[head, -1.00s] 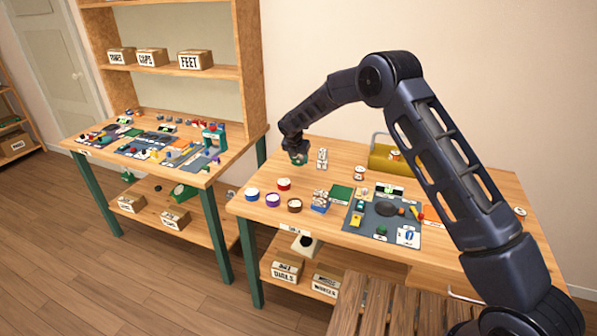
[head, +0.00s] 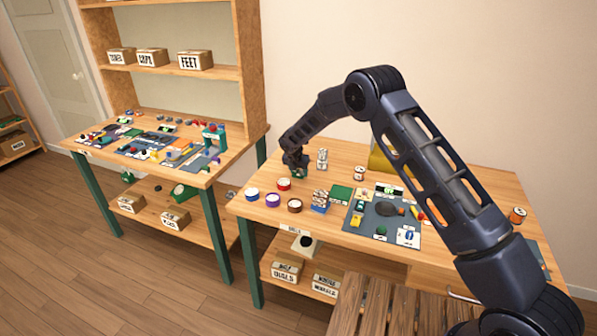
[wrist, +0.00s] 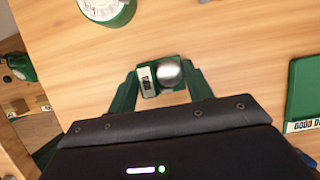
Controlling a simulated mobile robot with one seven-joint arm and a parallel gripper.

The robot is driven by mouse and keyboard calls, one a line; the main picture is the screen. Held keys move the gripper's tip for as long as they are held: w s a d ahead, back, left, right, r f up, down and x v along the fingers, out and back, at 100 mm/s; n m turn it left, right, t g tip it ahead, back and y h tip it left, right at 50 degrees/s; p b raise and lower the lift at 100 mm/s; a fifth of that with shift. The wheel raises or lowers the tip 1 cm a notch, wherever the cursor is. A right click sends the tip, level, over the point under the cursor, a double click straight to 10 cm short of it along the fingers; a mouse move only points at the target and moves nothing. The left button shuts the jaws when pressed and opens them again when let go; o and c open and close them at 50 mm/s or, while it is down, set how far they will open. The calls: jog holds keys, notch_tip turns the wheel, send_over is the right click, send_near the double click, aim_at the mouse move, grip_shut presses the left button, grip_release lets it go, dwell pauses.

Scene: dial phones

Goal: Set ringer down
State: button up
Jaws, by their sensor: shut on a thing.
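The ringer (wrist: 170,74) is a small green block with a shiny silver dome and a pale plate beside it. It sits between the green fingers of my gripper (wrist: 162,88) in the wrist view. My gripper is shut on it. In the head view my gripper (head: 298,172) is low over the back left of the right workbench (head: 330,240). The ringer is mostly hidden there by the gripper. I cannot tell whether its underside touches the wood.
Round tubs, one red (head: 284,184) and one blue (head: 252,194), stand in front of the gripper. A small white stack (head: 322,159) stands to its right. A green tray (head: 341,193) lies farther right, beside a grey mat (head: 365,226) with parts.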

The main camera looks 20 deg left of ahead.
jog(key=o, duration=1.1)
jog(key=v, duration=1.2)
jog(key=w+d+r+m, duration=0.2)
jog(key=d+r+m, duration=0.2)
jog(key=d+r, duration=0.5)
jog(key=w+d+r+m, duration=0.2)
jog(key=d+r+m, duration=0.2)
jog(key=d+r, duration=0.55)
jog(key=s+d+r+m, duration=0.3)
jog(key=d+r+m, duration=0.1)
jog(key=d, duration=0.7)
jog(key=s+d+r+m, duration=0.2)
jog(key=d+r+m, duration=0.3)
jog(key=d, duration=0.7)
jog(key=s+d+r+m, duration=0.2)
jog(key=s+d+m, duration=0.3)
jog(key=s+d, duration=0.3)
jog(key=s+d+r+m, duration=0.2)
jog(key=s+d+m, duration=0.3)
jog(key=d, duration=0.5)
jog(key=s+d+f+m, duration=0.2)
jog(key=s+d+m, duration=0.2)
jog(key=s, duration=0.5)
jog(key=s+d+f+m, duration=0.1)
jog(key=s+d+m, duration=0.3)
jog(key=s, duration=0.5)
jog(key=shift+d+f+m, duration=0.25)
jog(key=shift+f+m, duration=0.1)
jog(key=shift+m, duration=0.15)
